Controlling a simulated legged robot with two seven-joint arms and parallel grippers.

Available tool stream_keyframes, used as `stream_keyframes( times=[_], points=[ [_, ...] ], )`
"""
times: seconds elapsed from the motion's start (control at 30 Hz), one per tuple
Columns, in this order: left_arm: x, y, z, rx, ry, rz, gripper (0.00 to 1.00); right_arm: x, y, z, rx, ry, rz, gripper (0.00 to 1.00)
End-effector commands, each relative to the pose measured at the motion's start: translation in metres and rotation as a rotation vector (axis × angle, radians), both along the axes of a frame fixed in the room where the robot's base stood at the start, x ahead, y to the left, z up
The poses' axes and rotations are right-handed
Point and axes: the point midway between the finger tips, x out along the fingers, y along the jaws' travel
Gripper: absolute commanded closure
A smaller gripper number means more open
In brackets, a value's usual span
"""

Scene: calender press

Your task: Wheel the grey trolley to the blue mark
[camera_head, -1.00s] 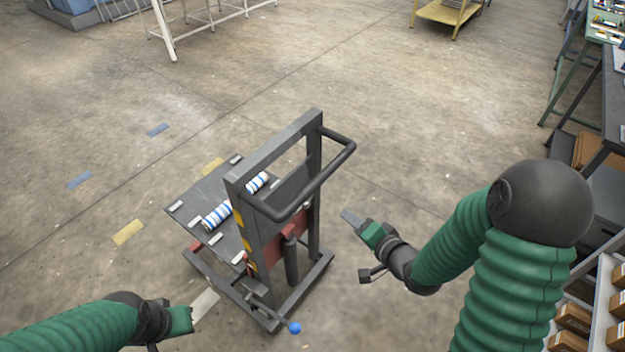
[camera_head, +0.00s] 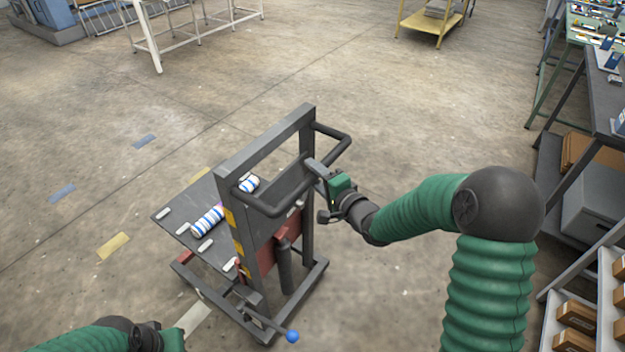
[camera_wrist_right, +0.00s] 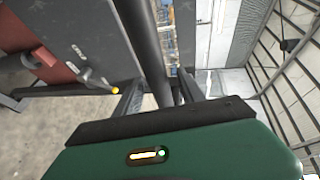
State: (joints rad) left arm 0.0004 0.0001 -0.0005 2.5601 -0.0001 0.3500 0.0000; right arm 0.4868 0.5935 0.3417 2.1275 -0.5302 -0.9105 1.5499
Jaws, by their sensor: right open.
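The grey trolley (camera_head: 268,200) stands upright in the middle of the head view, its dark push handle (camera_head: 337,150) towards me. Its flat deck (camera_head: 178,217) carries rolls striped white and blue (camera_head: 208,221). My right gripper (camera_head: 316,168) is open at the handle. In the right wrist view, a dark bar (camera_wrist_right: 142,40) of the handle runs between the finger tips; no grip shows. My left gripper (camera_head: 194,317) is low at the left, apart from the handle; its jaw opening is unclear. Two blue floor marks (camera_head: 144,142) (camera_head: 62,193) lie to the left beyond the trolley.
Yellow floor marks (camera_head: 113,246) lie beside the trolley. A lever with a blue knob (camera_head: 292,336) sticks out low on its near side. A white frame table (camera_head: 150,40) and a yellow cart (camera_head: 432,24) stand far back. Benches (camera_head: 600,100) line the right; the floor between is clear.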

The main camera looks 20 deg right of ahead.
Motion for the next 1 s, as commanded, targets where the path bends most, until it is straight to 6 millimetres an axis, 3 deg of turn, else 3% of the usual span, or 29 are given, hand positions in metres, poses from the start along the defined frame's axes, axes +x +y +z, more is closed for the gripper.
stream_keyframes(
  times=[0.13,0.4,0.73,1.0],
  points=[
    [0.0000,-0.0003,-0.0063,0.000,0.000,-0.001,1.00,0.0124,0.0010,-0.0033,0.001,-0.001,-0.002,0.53],
    [0.0001,-0.0004,-0.0054,0.000,0.000,-0.001,1.00,0.0137,0.0036,-0.0019,-0.002,0.000,-0.002,0.54],
    [0.0000,-0.0002,-0.0054,0.000,0.000,-0.001,1.00,0.0136,0.0038,-0.0024,-0.001,0.001,0.000,0.98],
    [0.0001,-0.0003,-0.0055,0.000,0.000,-0.001,1.00,0.0133,0.0035,-0.0032,-0.002,0.003,0.000,1.00]
  ],
)
